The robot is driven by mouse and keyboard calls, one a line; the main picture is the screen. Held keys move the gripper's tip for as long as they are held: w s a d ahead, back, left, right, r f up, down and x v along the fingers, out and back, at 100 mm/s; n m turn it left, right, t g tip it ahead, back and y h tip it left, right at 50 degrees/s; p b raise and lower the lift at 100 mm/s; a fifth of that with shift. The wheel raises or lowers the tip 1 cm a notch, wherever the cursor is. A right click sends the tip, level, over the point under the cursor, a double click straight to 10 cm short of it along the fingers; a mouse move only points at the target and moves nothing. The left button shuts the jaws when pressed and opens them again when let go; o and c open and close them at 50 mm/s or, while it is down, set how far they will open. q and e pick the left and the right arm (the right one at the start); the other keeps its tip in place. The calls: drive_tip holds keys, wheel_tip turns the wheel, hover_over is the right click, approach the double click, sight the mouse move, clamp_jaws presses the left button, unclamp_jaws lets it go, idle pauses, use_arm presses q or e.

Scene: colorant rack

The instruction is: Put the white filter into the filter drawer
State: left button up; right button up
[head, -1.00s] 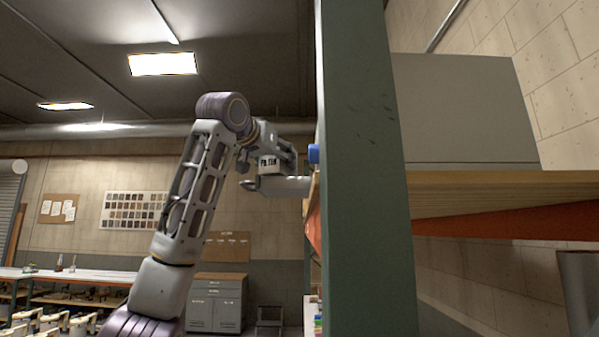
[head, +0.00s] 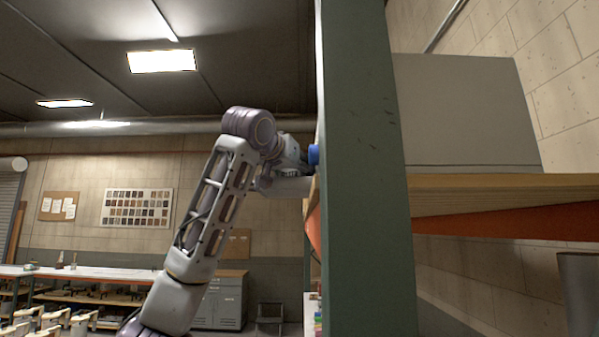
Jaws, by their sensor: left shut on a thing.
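My left gripper (head: 293,182) is at the left edge of the green post, and its fingertips are hidden behind the post and shelf end. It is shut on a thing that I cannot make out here. The white filter cannot be told apart in this view. The filter drawer is not recognisable either. My right gripper is not in view.
A green upright post (head: 362,180) stands close in front and blocks the centre. A wooden shelf (head: 500,192) runs right from it, carrying a grey box (head: 462,110). A blue object (head: 313,155) peeks out left of the post. Open room lies left.

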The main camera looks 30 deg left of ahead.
use_arm(q)
drive_tip(key=shift+w+d+f, duration=0.1)
drive_tip(key=shift+d+f, duration=0.1)
drive_tip(key=shift+f, duration=0.05)
drive_tip(key=shift+f, duration=0.2)
drive_tip(key=o, duration=1)
drive_tip(key=shift+r, duration=0.15)
drive_tip(key=shift+r, duration=0.1)
drive_tip(key=s+b, duration=0.1)
drive_tip(key=s, duration=0.3)
drive_tip(key=s+r+b, duration=0.1)
drive_tip(key=s, duration=0.3)
drive_tip(key=s+b, duration=0.1)
drive_tip(key=s, duration=0.3)
drive_tip(key=shift+d+r+b, duration=0.25)
drive_tip(key=shift+d+b, duration=0.05)
